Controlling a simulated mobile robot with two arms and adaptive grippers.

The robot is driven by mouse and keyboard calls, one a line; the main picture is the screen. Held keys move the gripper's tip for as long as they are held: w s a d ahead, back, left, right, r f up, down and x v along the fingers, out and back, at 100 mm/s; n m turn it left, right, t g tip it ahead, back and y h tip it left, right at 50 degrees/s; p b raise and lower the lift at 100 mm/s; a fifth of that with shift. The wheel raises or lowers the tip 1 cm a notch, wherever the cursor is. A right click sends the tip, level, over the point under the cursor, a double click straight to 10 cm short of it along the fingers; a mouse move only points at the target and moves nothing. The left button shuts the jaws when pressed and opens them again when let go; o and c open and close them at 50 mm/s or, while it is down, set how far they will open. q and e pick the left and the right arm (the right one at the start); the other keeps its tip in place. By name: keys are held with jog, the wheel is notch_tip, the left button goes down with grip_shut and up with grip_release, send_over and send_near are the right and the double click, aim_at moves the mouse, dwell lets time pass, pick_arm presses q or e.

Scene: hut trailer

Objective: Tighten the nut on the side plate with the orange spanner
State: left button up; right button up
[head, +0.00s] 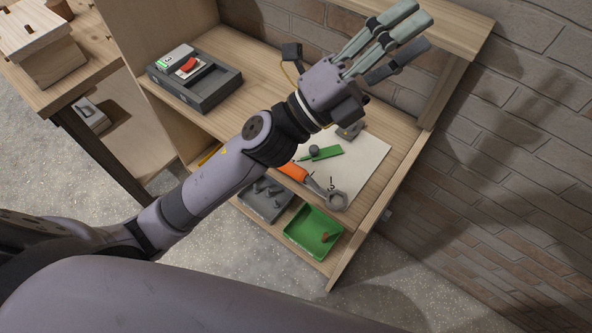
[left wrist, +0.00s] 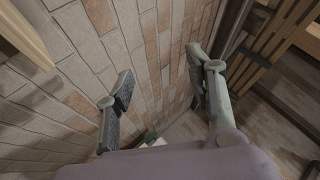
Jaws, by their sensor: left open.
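My right gripper is out of view.
A white sheet (head: 368,168) with a green piece (head: 322,154) lies by the spanner. A green tray (head: 313,232) and a grey tray (head: 266,201) stand in front. A dark case (head: 205,92) is at left. The brick wall (head: 510,150) bounds the right.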

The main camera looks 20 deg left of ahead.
pick_arm(q)
jog(key=s+d+f+m+g+h, duration=0.2)
jog(key=s+d+m+g, duration=0.5)
jog(key=m+g, duration=0.75)
jog(key=m+y, duration=1.2)
jog(key=y, duration=1)
send_over(296, 168)
notch_tip(296, 168, down, 20)
jog(key=f+p, duration=0.1)
jog(key=f, duration=0.2)
jog(key=f+p, duration=0.2)
jog(key=f, duration=0.2)
jog(key=f+p, duration=0.1)
jog(key=f, duration=0.3)
jog(key=shift+s+a+f, duration=0.25)
jog(key=shift+s, duration=0.1)
jog(key=shift+w+d+f+p, duration=0.1)
jog(key=shift+d+f+p, duration=0.05)
jog(key=shift+f+p, duration=0.5)
jog(key=f+p, duration=0.1)
jog(key=f, duration=0.2)
jog(key=shift+w+d+f+p, duration=0.15)
jog(key=shift+d+p, duration=0.05)
jog(key=shift+p, duration=0.2)
jog(key=shift+f, duration=0.45)
grip_shut()
